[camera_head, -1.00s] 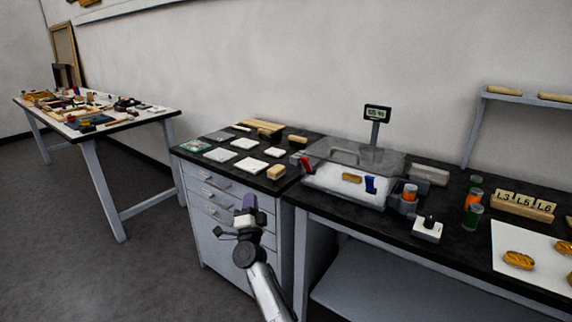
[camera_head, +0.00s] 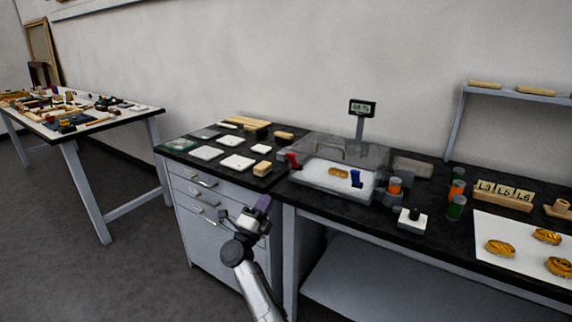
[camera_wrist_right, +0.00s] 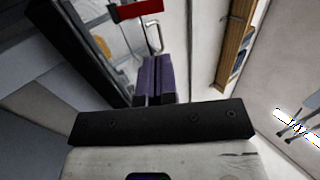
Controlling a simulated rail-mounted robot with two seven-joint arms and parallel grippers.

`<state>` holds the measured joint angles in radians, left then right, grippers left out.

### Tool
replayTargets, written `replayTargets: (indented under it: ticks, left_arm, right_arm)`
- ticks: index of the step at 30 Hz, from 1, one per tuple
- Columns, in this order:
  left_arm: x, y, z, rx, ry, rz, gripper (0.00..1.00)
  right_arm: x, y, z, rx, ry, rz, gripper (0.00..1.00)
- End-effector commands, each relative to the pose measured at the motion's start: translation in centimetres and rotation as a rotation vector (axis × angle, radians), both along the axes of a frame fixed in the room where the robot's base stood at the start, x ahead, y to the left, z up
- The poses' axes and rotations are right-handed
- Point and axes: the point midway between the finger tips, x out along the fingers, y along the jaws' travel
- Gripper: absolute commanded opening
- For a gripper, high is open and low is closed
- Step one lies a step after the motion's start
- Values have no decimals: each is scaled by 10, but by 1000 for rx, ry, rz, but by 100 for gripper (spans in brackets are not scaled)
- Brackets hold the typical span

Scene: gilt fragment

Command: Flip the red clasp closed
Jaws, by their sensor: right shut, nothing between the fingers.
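The red clasp (camera_head: 293,160) stands tilted up at the left end of a clear-walled box (camera_head: 324,191) on the dark bench. A blue clasp (camera_head: 356,178) stands at the box's front right. In the right wrist view the red clasp (camera_wrist_right: 138,10) shows at the top, beyond the fingers and apart from them. My right gripper (camera_head: 264,202) is in front of the drawer cabinet, below and left of the box. In the right wrist view its purple fingers (camera_wrist_right: 155,78) are together with nothing between them. My left gripper is not in view.
White tiles (camera_head: 237,162) and wooden blocks (camera_head: 262,168) lie left of the box. A small display on a post (camera_head: 361,107) stands behind it. A white block with a black knob (camera_head: 412,220) and jars (camera_head: 457,207) are to the right. The bench edge lies between gripper and box.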

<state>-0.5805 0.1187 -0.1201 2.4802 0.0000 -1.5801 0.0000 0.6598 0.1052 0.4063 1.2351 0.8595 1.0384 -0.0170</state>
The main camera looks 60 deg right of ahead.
Motion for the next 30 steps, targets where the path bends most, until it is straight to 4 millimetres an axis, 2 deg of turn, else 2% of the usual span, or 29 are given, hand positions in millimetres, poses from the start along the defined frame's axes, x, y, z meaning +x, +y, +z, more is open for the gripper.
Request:
replayTargets:
  ticks: [4, 8, 21, 30]
  left_arm:
    - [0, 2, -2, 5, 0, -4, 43]
    - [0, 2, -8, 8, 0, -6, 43]
    - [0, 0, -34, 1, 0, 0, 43]
    - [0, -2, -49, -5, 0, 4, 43]
  right_arm:
    - [0, -4, 2, -1, -1, 1, 0]
    - [0, -16, 10, -3, -1, -2, 0]
    - [0, -82, 55, -2, -1, -2, 0]
    - [1, -109, 75, -1, 1, 1, 0]
